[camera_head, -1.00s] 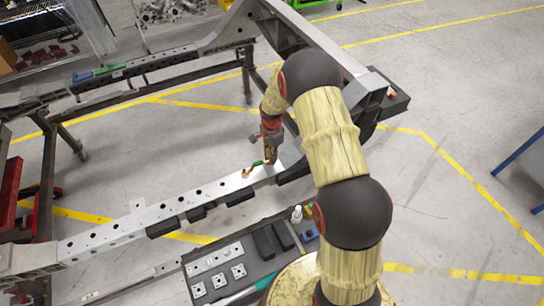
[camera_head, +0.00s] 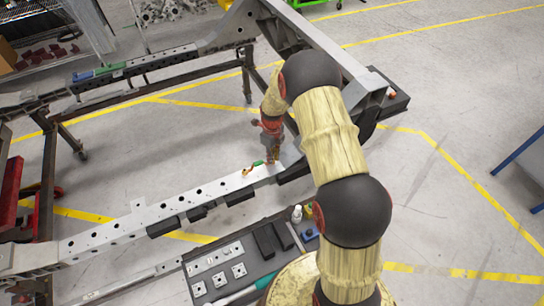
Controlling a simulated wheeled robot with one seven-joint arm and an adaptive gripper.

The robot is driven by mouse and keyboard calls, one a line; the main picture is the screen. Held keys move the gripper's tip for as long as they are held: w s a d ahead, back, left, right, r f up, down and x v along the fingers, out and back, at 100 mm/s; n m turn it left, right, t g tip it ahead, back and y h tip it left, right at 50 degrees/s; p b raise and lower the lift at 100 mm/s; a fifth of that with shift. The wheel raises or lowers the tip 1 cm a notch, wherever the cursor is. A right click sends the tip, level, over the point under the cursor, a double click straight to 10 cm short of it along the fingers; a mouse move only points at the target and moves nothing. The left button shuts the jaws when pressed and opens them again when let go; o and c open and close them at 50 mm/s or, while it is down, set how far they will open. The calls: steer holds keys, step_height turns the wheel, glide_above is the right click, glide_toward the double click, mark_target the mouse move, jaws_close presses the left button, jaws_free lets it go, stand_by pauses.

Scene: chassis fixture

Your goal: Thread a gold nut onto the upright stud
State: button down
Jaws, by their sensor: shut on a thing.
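My gripper (camera_head: 272,158) points down at the right end of the near chassis rail (camera_head: 160,213), just above or at its top face. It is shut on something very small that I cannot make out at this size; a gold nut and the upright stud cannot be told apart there. A small green and red-yellow item (camera_head: 252,168) lies on the rail just left of the gripper. Whether the held thing touches a stud cannot be seen.
A dark tray (camera_head: 268,262) with pale square plates (camera_head: 220,282), black blocks and a white bottle (camera_head: 296,214) stands in front of the rail. The far chassis rail (camera_head: 150,66) runs behind. Open grey floor lies between the rails.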

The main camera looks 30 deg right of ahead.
steer(key=shift+s+a+f+m, duration=0.1)
steer(key=shift+s+f+m, duration=0.35)
steer(key=shift+m, duration=0.35)
steer(key=c, duration=1.7)
jaws_free()
steer(key=shift+w+r, duration=0.1)
steer(key=shift+w, duration=0.1)
steer(key=shift+w+r, duration=0.1)
steer(key=shift+r, duration=0.05)
steer(key=shift+r, duration=0.15)
steer(key=shift+w+r+p, duration=0.1)
steer(key=shift+r+p, duration=0.7)
steer(key=shift+r, duration=0.4)
